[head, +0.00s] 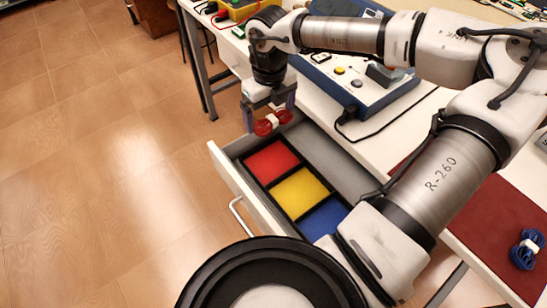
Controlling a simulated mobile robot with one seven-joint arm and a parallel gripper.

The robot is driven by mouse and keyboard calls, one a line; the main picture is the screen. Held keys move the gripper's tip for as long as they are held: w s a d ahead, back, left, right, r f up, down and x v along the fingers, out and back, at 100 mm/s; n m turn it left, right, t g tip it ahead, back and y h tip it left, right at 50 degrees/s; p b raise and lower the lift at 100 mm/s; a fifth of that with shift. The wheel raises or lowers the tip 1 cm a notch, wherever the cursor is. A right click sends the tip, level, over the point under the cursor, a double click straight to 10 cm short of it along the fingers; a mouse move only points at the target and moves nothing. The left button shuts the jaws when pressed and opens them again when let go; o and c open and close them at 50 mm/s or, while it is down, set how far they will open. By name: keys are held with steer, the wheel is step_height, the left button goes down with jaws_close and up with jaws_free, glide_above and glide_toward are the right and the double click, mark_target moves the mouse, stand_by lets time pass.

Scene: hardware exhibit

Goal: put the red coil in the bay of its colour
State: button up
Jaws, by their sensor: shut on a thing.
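My gripper (269,113) points down and is shut on the red coil (265,126). It holds the coil above the far end of the open drawer (223,160), just beyond the red bay. The red bay (268,164) is a red square in the drawer and looks empty. The yellow bay (299,193) lies beside it, and the blue bay (324,218) is nearest me, partly hidden by my arm. The exact height of the coil over the drawer cannot be told.
A blue coil (527,250) lies on a dark red mat (491,222) on the table at right. A blue device (340,88) with buttons and a black cable stands on the table behind the drawer. The tiled floor at left is clear.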

mark_target(271, 161)
step_height(271, 161, down, 16)
steer(key=shift+f+p, duration=0.15)
steer(key=shift+p, duration=0.9)
steer(key=shift+f, duration=0.25)
steer(key=shift+f, duration=0.1)
steer(key=shift+f+b, duration=0.15)
steer(key=shift+b, duration=0.15)
steer(key=o, duration=0.6)
